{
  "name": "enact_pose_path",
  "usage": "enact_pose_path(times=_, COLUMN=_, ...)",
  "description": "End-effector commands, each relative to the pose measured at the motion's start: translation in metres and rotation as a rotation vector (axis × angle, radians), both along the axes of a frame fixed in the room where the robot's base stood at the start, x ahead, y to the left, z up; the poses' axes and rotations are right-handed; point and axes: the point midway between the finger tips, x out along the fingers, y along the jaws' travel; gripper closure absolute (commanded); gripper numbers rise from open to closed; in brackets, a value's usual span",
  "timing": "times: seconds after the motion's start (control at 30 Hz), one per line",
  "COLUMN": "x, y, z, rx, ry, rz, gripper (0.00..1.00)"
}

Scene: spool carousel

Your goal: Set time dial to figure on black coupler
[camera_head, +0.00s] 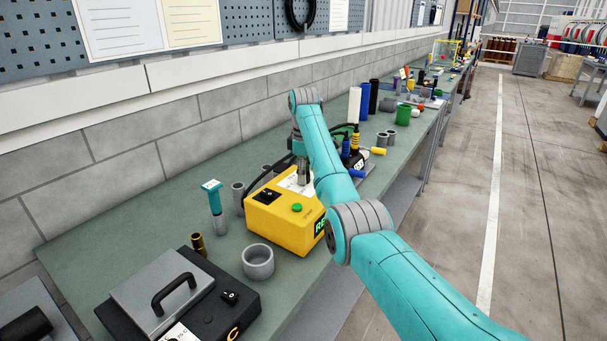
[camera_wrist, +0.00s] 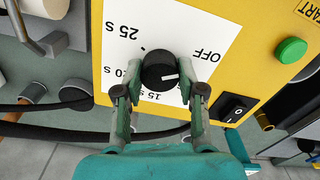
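The time dial (camera_wrist: 158,72) is a round black knob on a white plate of the yellow box (camera_head: 275,225). Its white pointer mark faces right in the wrist view. OFF is printed upper right of it, 25 S upper left; 20 S and 15 S are partly covered on the left and below. My gripper (camera_wrist: 160,80) has one finger on each side of the dial, with a slim gap seen at the right finger. In the head view, a black piece with white characters (camera_head: 357,162), possibly the black coupler, stands behind my arm; I cannot read its figure.
The yellow box has a green button (camera_wrist: 291,50) and a black rocker switch (camera_wrist: 236,106). A teal-topped tool (camera_head: 214,207), a grey ring (camera_head: 258,262) and a black case (camera_head: 215,318) stand in front. Several cylinders stand farther along the bench. Black cables run behind the box.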

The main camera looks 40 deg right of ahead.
Motion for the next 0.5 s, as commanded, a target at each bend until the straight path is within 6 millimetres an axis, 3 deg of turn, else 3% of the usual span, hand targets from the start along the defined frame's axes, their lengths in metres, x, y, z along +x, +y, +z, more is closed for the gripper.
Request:
enact_pose_path(times=0.03, x=0.0001, y=0.0000, z=0.0000, rx=0.000, ry=0.000, rz=0.000, gripper=0.81)
enact_pose_path(times=0.1, x=0.0001, y=0.0001, z=-0.0001, rx=0.000, ry=0.000, rz=0.000, gripper=0.96)
enact_pose_path(times=0.5, x=0.0002, y=0.0001, z=-0.0003, rx=0.000, ry=0.000, rz=-0.063, gripper=0.96)
